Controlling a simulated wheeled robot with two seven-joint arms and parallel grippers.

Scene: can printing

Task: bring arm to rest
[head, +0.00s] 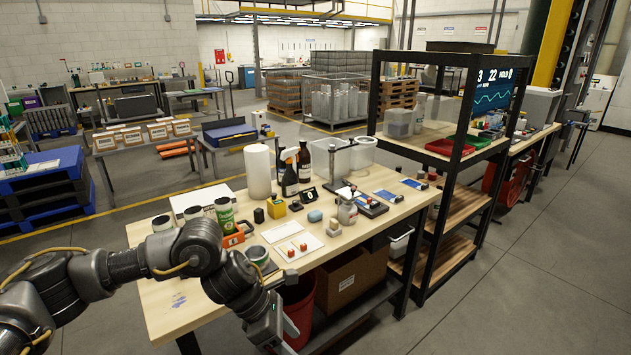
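My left arm comes in from the left, over the near left corner of the wooden worktable (172,300). My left gripper (286,328) hangs past the table's front edge, in front of the red bin. Its fingers are small and partly turned away, so I cannot tell whether they are open or shut. I see nothing clearly held in it. My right arm and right gripper are not in view. A green printed can (225,214) stands on the table behind my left arm.
The table holds a white cylinder (258,171), a brown bottle (304,163), an orange tool (234,239) and a white board with red pieces (291,246). A red bin (301,308) and a cardboard box (350,277) are below. A black-framed shelf (459,135) stands at right.

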